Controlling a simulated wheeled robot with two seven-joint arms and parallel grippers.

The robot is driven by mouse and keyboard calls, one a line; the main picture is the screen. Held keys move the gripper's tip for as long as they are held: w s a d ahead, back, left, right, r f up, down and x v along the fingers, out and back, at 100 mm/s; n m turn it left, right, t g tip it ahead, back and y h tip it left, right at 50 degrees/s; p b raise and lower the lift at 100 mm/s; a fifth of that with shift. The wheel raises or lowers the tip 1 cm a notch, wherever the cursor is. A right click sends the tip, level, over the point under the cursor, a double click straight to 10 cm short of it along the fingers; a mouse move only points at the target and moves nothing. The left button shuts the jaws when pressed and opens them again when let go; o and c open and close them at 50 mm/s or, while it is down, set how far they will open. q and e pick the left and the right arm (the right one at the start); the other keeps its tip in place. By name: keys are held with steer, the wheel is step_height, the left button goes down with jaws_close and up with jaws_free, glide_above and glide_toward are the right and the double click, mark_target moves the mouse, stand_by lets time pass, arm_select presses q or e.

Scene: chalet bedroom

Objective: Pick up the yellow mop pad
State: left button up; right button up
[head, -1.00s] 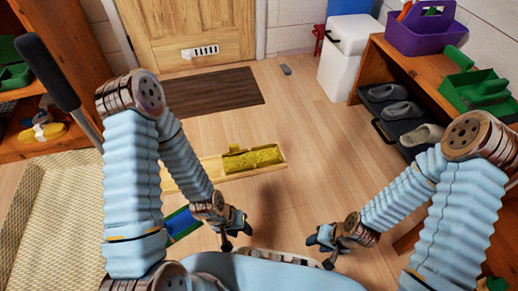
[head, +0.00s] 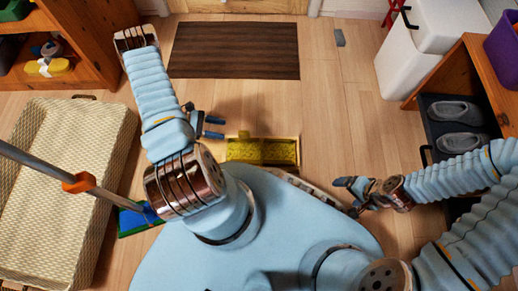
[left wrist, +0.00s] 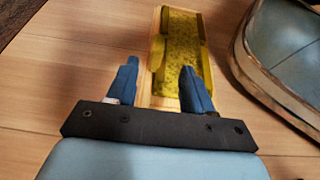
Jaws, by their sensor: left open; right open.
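The yellow mop pad (head: 262,151) lies in a shallow wooden tray (head: 298,150) on the floor, just in front of my body in the head view. It also shows in the left wrist view (left wrist: 182,50), running away from the jaws. My left gripper (head: 218,127) is open and empty, to the left of the pad and a little beyond it. In the left wrist view its two blue fingers (left wrist: 158,88) are spread, with the near end of the pad and tray between and beyond them. My right gripper (head: 350,195) is open and empty, to the right of the tray.
A brown mat (head: 235,50) lies ahead by the door. A woven basket (head: 45,180) and a mop handle (head: 85,184) are on the left. A shoe rack (head: 455,120) and a white bin (head: 420,55) stand right. The floor between mat and tray is clear.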

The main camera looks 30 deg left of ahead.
mark_target(248, 134)
arm_select(q)
steer(key=b+x, duration=0.1)
steer(key=x, duration=1)
steer(key=shift+w+d+f, duration=0.2)
steer(key=shift+w, duration=0.05)
jaws_close()
